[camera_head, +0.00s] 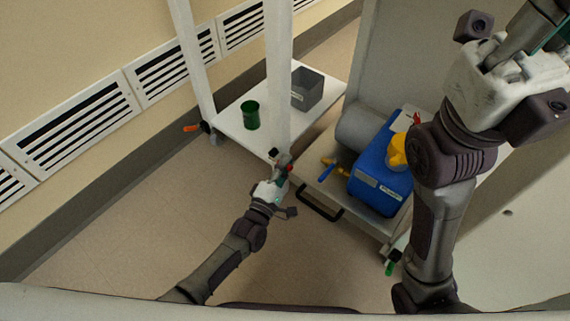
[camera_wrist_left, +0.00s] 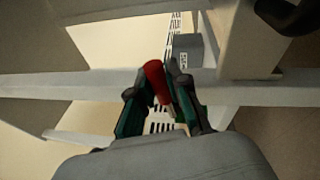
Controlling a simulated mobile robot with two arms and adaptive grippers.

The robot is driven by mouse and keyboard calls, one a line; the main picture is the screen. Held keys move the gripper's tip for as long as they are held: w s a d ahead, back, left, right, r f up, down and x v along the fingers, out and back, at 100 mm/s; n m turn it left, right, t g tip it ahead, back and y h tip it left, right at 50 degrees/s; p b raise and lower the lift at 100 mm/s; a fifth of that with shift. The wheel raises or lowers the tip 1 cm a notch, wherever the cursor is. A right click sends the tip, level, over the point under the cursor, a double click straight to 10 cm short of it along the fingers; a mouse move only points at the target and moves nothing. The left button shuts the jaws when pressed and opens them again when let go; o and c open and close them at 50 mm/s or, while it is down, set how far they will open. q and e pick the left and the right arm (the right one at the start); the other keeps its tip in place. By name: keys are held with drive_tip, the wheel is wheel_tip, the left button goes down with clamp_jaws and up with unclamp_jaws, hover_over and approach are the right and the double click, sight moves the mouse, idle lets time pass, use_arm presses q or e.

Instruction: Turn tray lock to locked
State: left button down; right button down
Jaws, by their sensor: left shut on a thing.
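The tray lock shows as a red handle (camera_wrist_left: 156,84) in the left wrist view, between the two fingers of my left gripper (camera_wrist_left: 160,97). In the head view, my left gripper (camera_head: 282,166) is at the foot of a white post, by the front corner of the white tray. It is shut on the red handle, of which only a little red shows there. The fingers hide part of the lock, and I cannot read its position. My right arm stands at the right; its gripper end (camera_head: 545,28) is partly cut off at the top right corner.
A green cup (camera_head: 251,115) and a grey bin (camera_head: 307,89) stand on the white tray (camera_head: 232,123). An orange handle (camera_head: 192,128) is at its left corner. Floor at left is clear.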

use_arm(q)
drive_tip(key=shift+f, duration=0.1)
drive_tip(key=c, duration=1.1)
unclamp_jaws()
drive_tip(key=shift+r, duration=0.2)
